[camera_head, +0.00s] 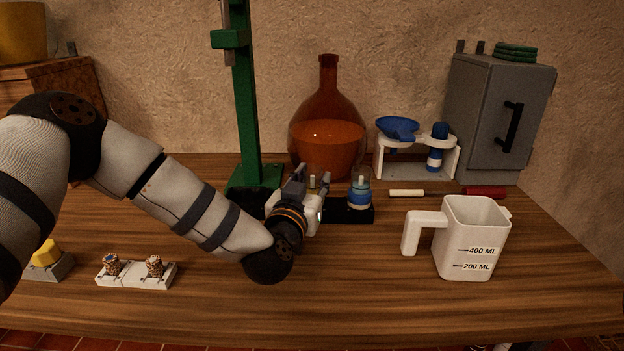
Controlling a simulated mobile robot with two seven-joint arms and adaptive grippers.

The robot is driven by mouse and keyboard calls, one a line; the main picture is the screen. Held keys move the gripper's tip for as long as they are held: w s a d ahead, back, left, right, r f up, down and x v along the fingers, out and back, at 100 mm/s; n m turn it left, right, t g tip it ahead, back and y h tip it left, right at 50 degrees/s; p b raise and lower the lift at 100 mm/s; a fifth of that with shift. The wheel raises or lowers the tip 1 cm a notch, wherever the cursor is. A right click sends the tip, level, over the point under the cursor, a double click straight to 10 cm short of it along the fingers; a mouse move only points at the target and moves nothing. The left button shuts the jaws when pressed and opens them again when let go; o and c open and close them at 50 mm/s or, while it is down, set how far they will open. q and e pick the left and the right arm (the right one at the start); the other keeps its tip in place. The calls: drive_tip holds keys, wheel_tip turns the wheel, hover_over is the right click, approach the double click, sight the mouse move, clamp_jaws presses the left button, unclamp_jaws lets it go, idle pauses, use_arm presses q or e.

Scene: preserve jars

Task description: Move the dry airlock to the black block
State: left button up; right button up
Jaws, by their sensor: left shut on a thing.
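My left gripper (308,188) is shut on the dry airlock (313,181), a small clear piece with a pale stem. The gripper hides most of it. They are at the left end of the black block (345,214), whose left part is hidden by the gripper. I cannot tell whether the airlock touches the block. Another airlock with blue liquid (360,192) stands upright at the block's right end. My right gripper is not in view.
A green stand (243,110) and an amber carboy (328,145) rise behind. A white measuring jug (474,240) stands at right, near a white rack (420,172) with a blue funnel and a grey cabinet (500,110). A white tray (137,275) lies front left. The front middle table is clear.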

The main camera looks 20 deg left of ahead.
use_arm(q)
drive_tip(key=o, duration=1)
drive_tip(key=shift+f, duration=0.2)
drive_tip(key=shift+o, duration=0.2)
drive_tip(key=s, duration=1.2)
drive_tip(key=shift+d+f, duration=0.1)
